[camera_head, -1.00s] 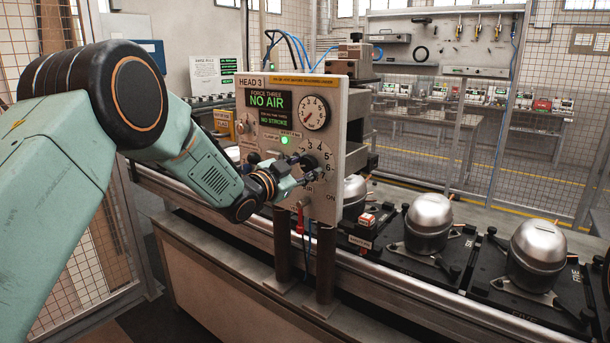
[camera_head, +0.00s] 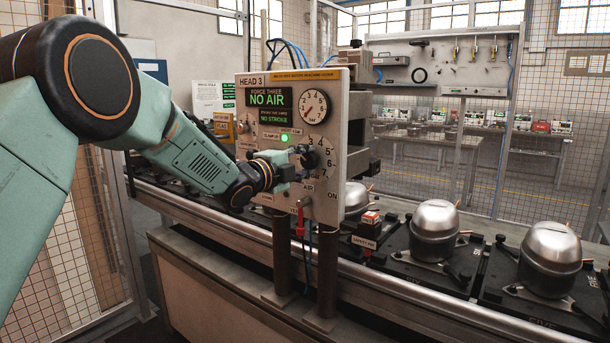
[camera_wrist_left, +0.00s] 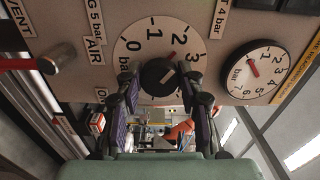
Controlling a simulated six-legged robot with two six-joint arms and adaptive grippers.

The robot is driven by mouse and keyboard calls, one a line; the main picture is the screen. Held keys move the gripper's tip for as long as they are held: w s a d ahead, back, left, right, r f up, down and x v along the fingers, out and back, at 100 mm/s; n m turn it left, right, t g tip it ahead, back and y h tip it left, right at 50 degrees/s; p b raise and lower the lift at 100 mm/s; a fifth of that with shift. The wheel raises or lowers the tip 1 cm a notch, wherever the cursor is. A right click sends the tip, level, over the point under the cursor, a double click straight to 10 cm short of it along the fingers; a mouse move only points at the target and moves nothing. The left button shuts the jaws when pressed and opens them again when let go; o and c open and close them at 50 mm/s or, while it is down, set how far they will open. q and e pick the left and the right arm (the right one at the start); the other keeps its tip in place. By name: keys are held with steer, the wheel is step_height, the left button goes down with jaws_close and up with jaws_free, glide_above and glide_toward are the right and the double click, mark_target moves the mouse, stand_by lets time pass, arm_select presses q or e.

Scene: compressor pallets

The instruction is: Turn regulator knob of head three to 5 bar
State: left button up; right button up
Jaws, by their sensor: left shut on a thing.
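The HEAD 3 panel (camera_head: 260,78) stands upright at the conveyor's near side. Its dark regulator knob (camera_head: 310,157) sits on a white numbered dial (camera_head: 327,147). My left gripper (camera_head: 297,170) reaches in from the left and is shut on the knob. My right gripper is not in view.
The panel's display (camera_head: 268,98) reads NO AIR and NO STROKE, and a green lamp (camera_head: 285,138) is lit. A red-handled air lever (camera_head: 301,215) hangs below the knob. Silver compressors (camera_head: 435,230) stand on dark pallets to the right. A mesh fence is behind.

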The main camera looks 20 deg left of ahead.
arm_select(q)
steer(key=m+b, duration=1.3)
steer(key=b, duration=0.2)
steer(key=shift+m, duration=0.4)
steer(key=m+b, duration=0.3)
steer(key=m, duration=0.1)
steer(key=shift+s+d+b, duration=0.1)
steer(key=shift+d+b, duration=0.05)
steer(key=shift+b, duration=0.2)
steer(key=shift+r+m+b, duration=0.2)
steer(key=shift+m+b, duration=1.1)
steer(key=shift+m, duration=0.9)
steer(key=o, duration=1.2)
steer(key=shift+v, duration=3.75)
